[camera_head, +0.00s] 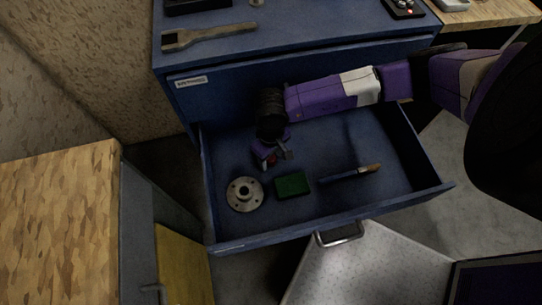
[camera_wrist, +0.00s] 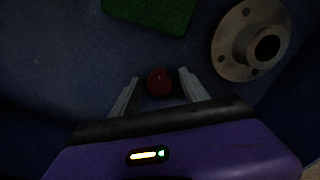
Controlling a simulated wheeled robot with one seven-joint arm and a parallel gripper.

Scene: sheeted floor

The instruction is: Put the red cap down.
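The red cap (camera_wrist: 159,82) is small and round. In the wrist view it sits between the two fingers of my gripper (camera_wrist: 158,77), with a gap on each side. My gripper is open around the cap and not visibly touching it. In the head view my gripper (camera_head: 274,160) points down into the open blue drawer (camera_head: 330,205), and the cap (camera_head: 271,159) shows as a bit of red between the fingers. The cap appears to be at the drawer floor, but its underside is hidden.
In the drawer are a green block (camera_head: 292,185), a round metal flange (camera_head: 244,194) and a brush (camera_head: 350,174). A wrench (camera_head: 209,37) lies on the cabinet top. The drawer's front right floor is clear.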

